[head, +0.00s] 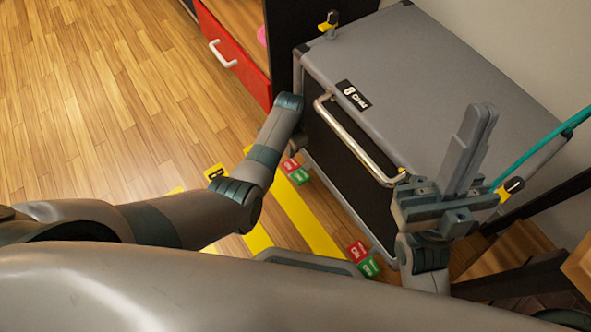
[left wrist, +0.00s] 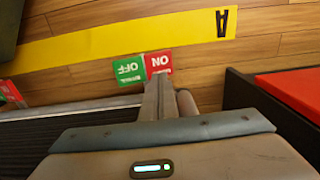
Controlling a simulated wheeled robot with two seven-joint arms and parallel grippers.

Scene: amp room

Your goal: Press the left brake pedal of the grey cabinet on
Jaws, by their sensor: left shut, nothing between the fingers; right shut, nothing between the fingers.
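The grey cabinet (head: 430,75) stands at the right in the head view, with a metal handle on its dark front. Its left brake pedal, a red ON half (head: 289,165) and a green OFF half (head: 299,177), sits low by the floor. In the left wrist view, the red ON half (left wrist: 158,63) and green OFF half (left wrist: 129,69) lie just beyond my left gripper (left wrist: 160,84). Its fingers are shut and overlap the ON half's near edge; contact cannot be told. My right gripper (head: 478,112) is shut and empty, raised before the cabinet's right side.
The right brake pedal (head: 357,250) is at the cabinet's other front corner. A red drawer unit (head: 235,55) stands left of the cabinet. Yellow tape (head: 305,215) marks the floor before the pedals. A teal pole (head: 545,145) leans at the right. The wooden floor at left is clear.

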